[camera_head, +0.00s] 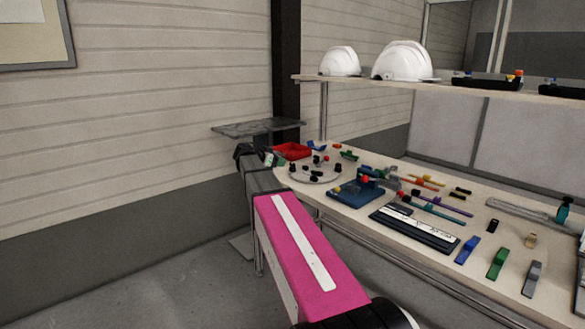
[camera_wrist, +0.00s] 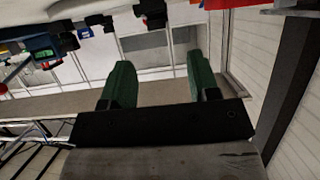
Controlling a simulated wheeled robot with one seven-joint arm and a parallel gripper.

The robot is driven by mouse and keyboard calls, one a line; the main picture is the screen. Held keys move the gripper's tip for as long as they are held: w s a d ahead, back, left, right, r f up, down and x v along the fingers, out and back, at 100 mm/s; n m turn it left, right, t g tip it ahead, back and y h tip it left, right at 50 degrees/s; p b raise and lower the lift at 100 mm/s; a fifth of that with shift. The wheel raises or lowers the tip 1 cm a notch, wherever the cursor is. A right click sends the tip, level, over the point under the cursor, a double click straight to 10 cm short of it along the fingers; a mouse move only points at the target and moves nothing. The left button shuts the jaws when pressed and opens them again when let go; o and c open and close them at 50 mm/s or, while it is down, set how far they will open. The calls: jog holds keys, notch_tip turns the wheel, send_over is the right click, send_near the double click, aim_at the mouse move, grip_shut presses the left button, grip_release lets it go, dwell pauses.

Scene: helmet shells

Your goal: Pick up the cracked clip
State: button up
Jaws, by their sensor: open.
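Several coloured clip-like pieces lie on the workbench: a blue one (camera_head: 467,249), a green one (camera_head: 498,262) and a grey one (camera_head: 532,278) at the right front. A crack cannot be made out on any of them, so I cannot tell which is the cracked clip. My gripper's two green fingers stand wide apart with nothing between them in the wrist view (camera_wrist: 160,82). In the head view my pink arm reaches toward the bench's left end, and the gripper is small and partly hidden there. The fingers touch no bench object in the wrist view.
The workbench (camera_head: 400,241) carries a round tray (camera_head: 297,175) with dark pieces, a red bin (camera_head: 292,150), a blue fixture (camera_head: 345,195) and a long black-and-white item (camera_head: 414,228). A shelf above holds white helmets (camera_head: 402,62). Open floor lies at left.

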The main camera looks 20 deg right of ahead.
aim_at(292, 167)
jog(key=x, duration=0.7)
jog(key=shift+d+f, duration=0.15)
jog(key=shift+d, duration=0.25)
jog(key=c, duration=1)
